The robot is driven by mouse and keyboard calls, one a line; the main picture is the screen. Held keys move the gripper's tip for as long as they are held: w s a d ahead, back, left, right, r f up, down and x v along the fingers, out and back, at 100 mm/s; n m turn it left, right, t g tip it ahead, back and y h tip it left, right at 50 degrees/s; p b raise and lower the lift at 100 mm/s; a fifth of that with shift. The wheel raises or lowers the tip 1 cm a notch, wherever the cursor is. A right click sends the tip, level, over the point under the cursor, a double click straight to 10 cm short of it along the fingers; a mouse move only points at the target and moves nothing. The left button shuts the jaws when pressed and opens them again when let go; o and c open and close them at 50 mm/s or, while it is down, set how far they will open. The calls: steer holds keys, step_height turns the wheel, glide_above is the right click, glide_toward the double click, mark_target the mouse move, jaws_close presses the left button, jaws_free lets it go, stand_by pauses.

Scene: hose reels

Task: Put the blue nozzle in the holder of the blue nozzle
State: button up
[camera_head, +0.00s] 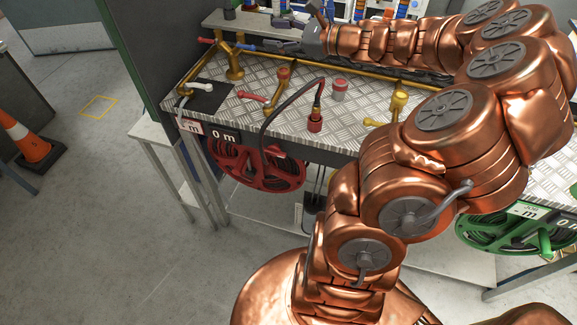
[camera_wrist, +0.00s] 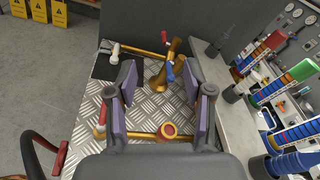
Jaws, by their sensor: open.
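A small blue part, which looks like the blue nozzle (camera_head: 245,47), is at the upper left of the bench, beside a brass post (camera_head: 234,66). In the wrist view the blue part (camera_wrist: 170,72) shows against the post (camera_wrist: 184,68), between and beyond my fingers. The post looks like a holder, but I cannot tell whether the nozzle sits in it or only touches it. My gripper (camera_wrist: 163,98) is open, its purple pads apart and empty. In the head view my gripper (camera_head: 291,48) is to the right of the blue part.
A red-ringed brass elbow (camera_head: 279,92) and a red nozzle (camera_head: 315,122) on a black hose stand on the bench. A red reel (camera_head: 258,165) and a green reel (camera_head: 500,230) hang in front. A shelf (camera_wrist: 221,98) with coloured racks lies alongside.

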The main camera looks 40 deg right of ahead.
steer(key=s+a+f+n+g+y, duration=0.1)
steer(key=s+a+n+g, duration=0.15)
steer(key=a, duration=0.45)
steer(key=s+a+f+n+g+y, duration=0.1)
steer(key=a+n+g, duration=0.1)
steer(key=a+n, duration=0.35)
steer(key=s+a+n+g+y, duration=0.1)
steer(key=s+a+n+g, duration=0.15)
steer(key=a, duration=0.55)
steer(key=s+a+f+n+g+h, duration=0.1)
steer(key=s+a+f+n+g, duration=0.2)
steer(key=s+a, duration=0.15)
steer(key=s+a+f+n+g+h, duration=0.2)
steer(key=s+a+n+g, duration=0.15)
steer(key=s, duration=0.25)
steer(key=s+d+f+n+g+h, duration=0.1)
steer(key=s+d+f+n+h, duration=0.1)
steer(key=s, duration=0.6)
steer(key=s+d+f+n+g+h, duration=0.1)
steer(key=s+d+n+h, duration=0.3)
steer(key=s, duration=0.4)
steer(key=f+n+h, duration=0.1)
steer(key=n, duration=0.1)
steer(key=shift+d+f+n+g, duration=0.15)
steer(key=shift+f+n+g, duration=0.05)
steer(key=shift+n+g, duration=0.15)
steer(key=shift+c, duration=1)
steer(key=shift+d, duration=0.1)
